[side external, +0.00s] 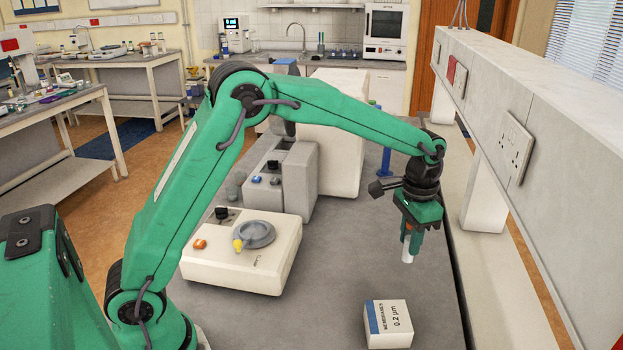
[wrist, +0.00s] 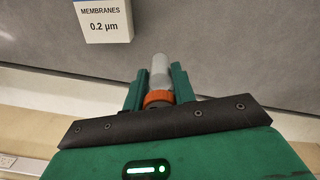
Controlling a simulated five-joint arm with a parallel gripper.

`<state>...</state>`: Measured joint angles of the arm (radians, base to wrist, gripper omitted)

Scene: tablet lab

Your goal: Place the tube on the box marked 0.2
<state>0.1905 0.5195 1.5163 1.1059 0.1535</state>
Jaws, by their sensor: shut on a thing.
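The tube (wrist: 160,72) is pale and translucent with an orange cap. In the wrist view it sits between the green fingers of my gripper (wrist: 159,88), which is shut on it near the cap. In the side view my gripper (side external: 409,232) points down and the white tube (side external: 407,248) hangs below it, above the bench. The box marked 0.2 (side external: 388,324) is small and white with a blue stripe, reading "MEMBRANES 0.2 µm". It rests on the bench, nearer the camera than the tube and apart from it. The wrist view shows this box (wrist: 103,22) at top left.
The grey bench (side external: 330,270) is clear around the box. A raised white panel with sockets (side external: 515,140) runs along the right side.

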